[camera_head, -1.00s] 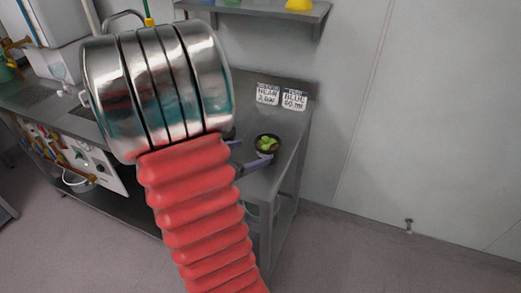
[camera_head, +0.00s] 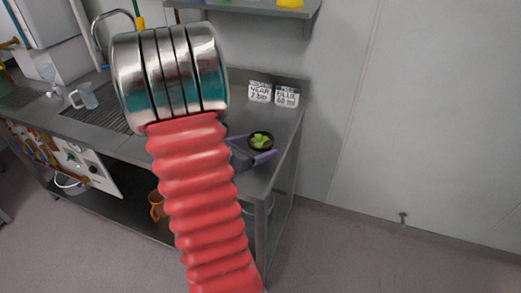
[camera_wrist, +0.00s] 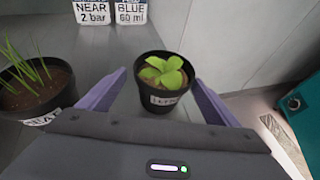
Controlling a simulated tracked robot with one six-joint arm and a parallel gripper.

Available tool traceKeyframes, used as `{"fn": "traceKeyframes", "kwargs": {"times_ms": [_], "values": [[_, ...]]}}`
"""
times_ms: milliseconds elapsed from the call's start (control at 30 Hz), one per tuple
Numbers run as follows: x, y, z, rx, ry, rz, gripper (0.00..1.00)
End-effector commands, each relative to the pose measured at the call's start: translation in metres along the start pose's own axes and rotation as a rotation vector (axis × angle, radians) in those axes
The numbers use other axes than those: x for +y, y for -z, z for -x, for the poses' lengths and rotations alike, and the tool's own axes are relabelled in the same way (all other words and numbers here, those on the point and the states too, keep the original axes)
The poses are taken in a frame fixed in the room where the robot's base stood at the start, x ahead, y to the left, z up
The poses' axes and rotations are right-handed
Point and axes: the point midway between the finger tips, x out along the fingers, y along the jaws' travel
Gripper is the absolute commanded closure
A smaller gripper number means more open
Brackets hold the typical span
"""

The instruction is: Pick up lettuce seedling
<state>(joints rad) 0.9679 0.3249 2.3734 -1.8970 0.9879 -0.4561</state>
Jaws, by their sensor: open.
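The lettuce seedling (camera_wrist: 164,72) is a small bright green plant in a black pot (camera_wrist: 150,106) with a white label, partly readable. It stands upright on the grey metal counter, and also shows in the head view (camera_head: 260,140). My gripper (camera_wrist: 160,84) is open, with one purple finger on each side of the pot in the wrist view. In the head view my gripper (camera_head: 257,152) is at the pot, partly hidden behind my red arm sleeve. I cannot tell whether either finger touches the pot.
Another black pot (camera_wrist: 32,92) with thin grass-like leaves stands left of the lettuce. Two white cards (camera_head: 272,94) stand at the back by the wall. A clear jug (camera_head: 84,97) stands further left on the counter (camera_head: 288,124). A shelf (camera_head: 250,8) hangs above.

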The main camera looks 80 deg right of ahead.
Motion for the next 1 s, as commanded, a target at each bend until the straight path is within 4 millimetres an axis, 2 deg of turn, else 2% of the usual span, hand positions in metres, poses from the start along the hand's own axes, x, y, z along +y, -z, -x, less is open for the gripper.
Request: {"fn": "traceKeyframes", "kwargs": {"times_ms": [133,567,900,1000], "values": [[0.000,0.000,-0.011,0.000,0.000,0.000,0.16],[-0.001,0.001,-0.016,0.001,0.001,-0.001,0.16],[-0.004,0.003,-0.056,0.000,0.001,-0.001,0.16],[-0.003,0.002,-0.062,0.000,-0.001,0.000,0.16]]}}
